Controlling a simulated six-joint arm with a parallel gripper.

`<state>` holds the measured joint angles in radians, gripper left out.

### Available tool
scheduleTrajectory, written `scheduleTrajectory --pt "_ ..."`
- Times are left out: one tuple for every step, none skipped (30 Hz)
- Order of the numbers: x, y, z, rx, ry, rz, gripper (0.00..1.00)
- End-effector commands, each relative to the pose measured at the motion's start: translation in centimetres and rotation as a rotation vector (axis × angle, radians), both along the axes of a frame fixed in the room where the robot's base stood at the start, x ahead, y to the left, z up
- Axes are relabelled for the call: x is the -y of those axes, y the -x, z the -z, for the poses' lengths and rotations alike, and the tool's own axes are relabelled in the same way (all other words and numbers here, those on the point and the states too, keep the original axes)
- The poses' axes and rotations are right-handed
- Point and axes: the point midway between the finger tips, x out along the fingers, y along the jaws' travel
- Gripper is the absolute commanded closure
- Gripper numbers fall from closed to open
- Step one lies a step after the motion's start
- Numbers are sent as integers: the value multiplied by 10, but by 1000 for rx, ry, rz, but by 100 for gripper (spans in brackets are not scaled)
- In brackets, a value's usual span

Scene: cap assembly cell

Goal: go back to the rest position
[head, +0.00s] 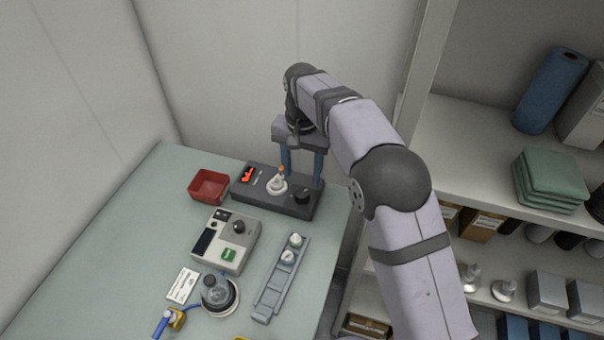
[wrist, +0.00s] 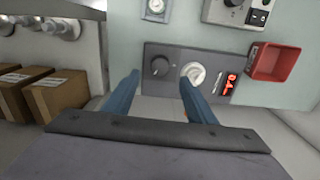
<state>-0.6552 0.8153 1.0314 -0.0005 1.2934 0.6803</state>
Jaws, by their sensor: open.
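My gripper (head: 302,163) is open, with its two blue fingers hanging over the back right of the table. In the wrist view my gripper (wrist: 160,97) has its fingers spread apart with nothing between them. Below it is a dark grey device (head: 310,209) with a black knob, a red lit display and a round white fixture (head: 277,185). A small orange-tipped piece shows at the fixture in the head view. The dark device (wrist: 158,85) also shows in the wrist view, beyond the fingers, with its knob (wrist: 160,66) and white fixture (wrist: 195,73).
A red bin (head: 209,187) and a grey box with a green label (head: 240,228) stand left of the gripper. A grey rail (head: 268,296) holds white round parts. A dark-topped round item (head: 217,294) stands at the front. A stocked shelf (head: 470,125) borders the right.

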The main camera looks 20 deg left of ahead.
Motion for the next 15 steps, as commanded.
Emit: scheduleTrajectory --pt "0 0 0 0 0 0 49" --pt "0 0 0 0 0 0 49" --pt "0 0 0 0 0 0 49" --pt "0 0 0 0 0 0 49" --pt "0 0 0 1 0 0 49" --pt "0 0 0 1 0 0 49" --pt "0 0 0 1 0 0 49" --pt "0 0 0 1 0 0 49" --pt "0 0 0 0 -1 0 49" --pt "0 0 0 0 -1 1 49" --pt "0 1 -1 0 -2 1 49" --pt "1 1 -2 -1 -5 3 49" --pt "1 2 -2 -2 -7 5 49" --pt "2 4 -3 -5 -10 8 49" --pt "4 6 -4 -9 -15 13 49"
